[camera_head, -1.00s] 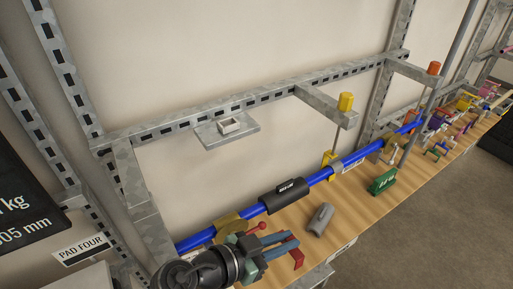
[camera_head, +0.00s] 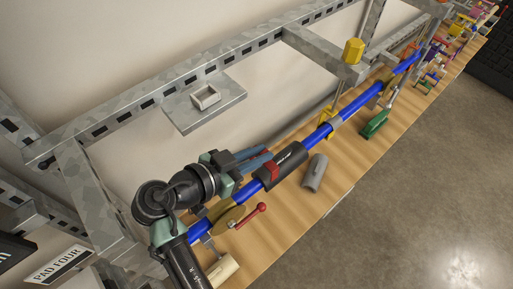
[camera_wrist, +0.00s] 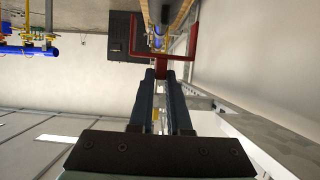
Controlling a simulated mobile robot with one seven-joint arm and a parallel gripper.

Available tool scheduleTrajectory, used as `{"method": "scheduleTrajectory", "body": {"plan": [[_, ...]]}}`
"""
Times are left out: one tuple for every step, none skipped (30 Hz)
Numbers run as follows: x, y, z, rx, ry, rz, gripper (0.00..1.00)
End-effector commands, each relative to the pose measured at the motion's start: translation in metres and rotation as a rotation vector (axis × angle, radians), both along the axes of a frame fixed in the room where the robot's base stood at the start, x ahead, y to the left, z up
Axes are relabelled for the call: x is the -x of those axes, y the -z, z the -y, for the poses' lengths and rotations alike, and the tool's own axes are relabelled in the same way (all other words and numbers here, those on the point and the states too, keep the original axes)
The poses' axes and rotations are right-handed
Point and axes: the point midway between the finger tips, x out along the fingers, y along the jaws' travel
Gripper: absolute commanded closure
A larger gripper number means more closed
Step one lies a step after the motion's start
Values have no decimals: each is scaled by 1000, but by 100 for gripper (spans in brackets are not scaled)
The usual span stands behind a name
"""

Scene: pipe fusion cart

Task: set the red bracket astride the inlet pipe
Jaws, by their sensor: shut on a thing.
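My gripper (camera_head: 268,157) is shut on the red bracket (camera_head: 271,172). In the wrist view the bracket (camera_wrist: 165,58) is a U shape, gripped by the middle of its base between the two fingertips, its arms pointing away from my gripper. The blue pipe (camera_head: 235,194) runs along the bench; a short piece of blue shows between the bracket's arms in the wrist view. In the head view the bracket appears by the left end of the black sleeve (camera_head: 290,160) on the pipe. I cannot tell whether it touches the pipe or sleeve.
A tan disc with a red-knobbed lever (camera_head: 250,216) stands left of the bracket. A grey half-round piece (camera_head: 315,173) and a green block (camera_head: 374,123) are on the bench (camera_head: 300,210). A metal shelf plate (camera_head: 205,117) juts out above, behind my gripper.

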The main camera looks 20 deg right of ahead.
Motion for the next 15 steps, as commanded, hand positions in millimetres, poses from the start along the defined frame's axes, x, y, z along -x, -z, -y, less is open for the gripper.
{"method": "scheduleTrajectory", "body": {"plan": [[0, 5, 0, 0, 0, -1, 100], [0, 6, 0, 0, 0, -1, 100], [0, 9, 0, 1, -1, -2, 100], [0, 11, 0, 1, -1, -2, 100], [0, 13, 0, 1, -1, -3, 100], [0, 16, 0, 1, 0, -3, 100], [0, 18, 0, 1, 0, -3, 100], [0, 21, 0, 1, 0, -3, 100], [0, 23, 0, 1, 0, -2, 100], [0, 25, 0, 1, 0, -2, 100], [0, 27, 0, 1, 0, -2, 100], [0, 30, 0, 1, 0, -2, 100], [0, 32, 0, 1, 0, -2, 100], [0, 34, 0, 1, 0, -2, 100], [0, 38, 0, 0, 1, -1, 100]]}}
